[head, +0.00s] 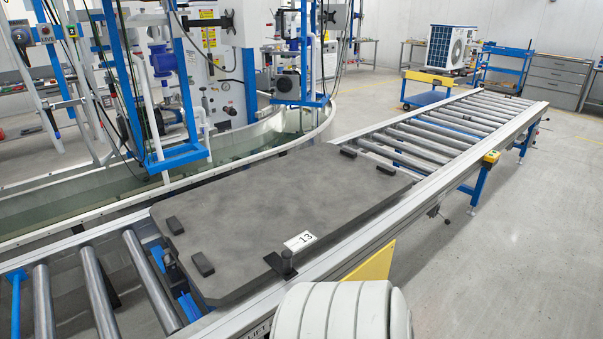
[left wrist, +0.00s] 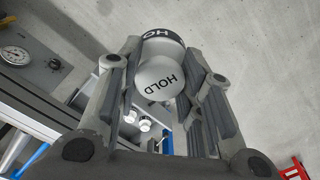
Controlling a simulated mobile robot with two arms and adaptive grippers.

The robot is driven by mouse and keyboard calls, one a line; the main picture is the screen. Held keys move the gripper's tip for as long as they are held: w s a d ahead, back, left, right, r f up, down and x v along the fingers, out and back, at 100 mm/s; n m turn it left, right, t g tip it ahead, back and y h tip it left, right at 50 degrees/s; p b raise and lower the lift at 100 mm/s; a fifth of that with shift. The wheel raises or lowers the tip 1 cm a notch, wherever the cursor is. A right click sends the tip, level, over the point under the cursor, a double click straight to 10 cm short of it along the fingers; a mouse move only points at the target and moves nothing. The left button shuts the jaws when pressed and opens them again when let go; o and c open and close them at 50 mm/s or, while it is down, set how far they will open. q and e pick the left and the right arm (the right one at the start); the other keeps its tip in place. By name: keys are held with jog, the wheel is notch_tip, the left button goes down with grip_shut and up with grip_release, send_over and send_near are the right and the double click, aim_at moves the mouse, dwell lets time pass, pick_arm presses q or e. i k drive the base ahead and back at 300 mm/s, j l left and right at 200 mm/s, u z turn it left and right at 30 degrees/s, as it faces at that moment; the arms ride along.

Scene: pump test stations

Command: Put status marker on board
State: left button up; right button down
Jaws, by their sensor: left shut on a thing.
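In the left wrist view, my left gripper (left wrist: 163,52) is shut on the status marker (left wrist: 158,78). The marker is a pale rounded piece with HOLD in dark letters on its face. A dark band with white letters, partly cut off, shows at its far end. The fingers lie on both sides of it and hide its sides. I cannot pick out a status board for certain in either view. My left gripper does not show in the head view. My right gripper is in neither view.
A dark grey pallet (head: 285,205) with a white label 13 (head: 300,241) lies on the roller conveyor (head: 440,137). Blue pump stands (head: 170,100) are behind it. A blue cart (head: 428,92) stands at the back. The floor at right is clear. A gauge (left wrist: 15,55) shows in the left wrist view.

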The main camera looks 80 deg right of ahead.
aim_at(296, 197)
jog(key=k+z, duration=0.1)
jog(key=z, duration=1.15)
jog(key=i+l+z, duration=0.1)
jog(key=l, duration=0.35)
jog(key=i+l+z, duration=0.1)
jog(key=l, duration=0.3)
jog(key=i+l+z, duration=0.1)
jog(key=i+l, duration=0.2)
jog(key=i+l+z, duration=0.1)
jog(key=l, duration=0.4)
jog(key=i+l, duration=0.2)
jog(key=l, duration=0.25)
jog(key=i+l, duration=0.25)
jog(key=l, duration=0.15)
jog(key=i+l, duration=0.2)
jog(key=l, duration=0.25)
jog(key=i+l, duration=0.2)
jog(key=l, duration=0.2)
jog(key=i+l, duration=0.25)
jog(key=l, duration=0.2)
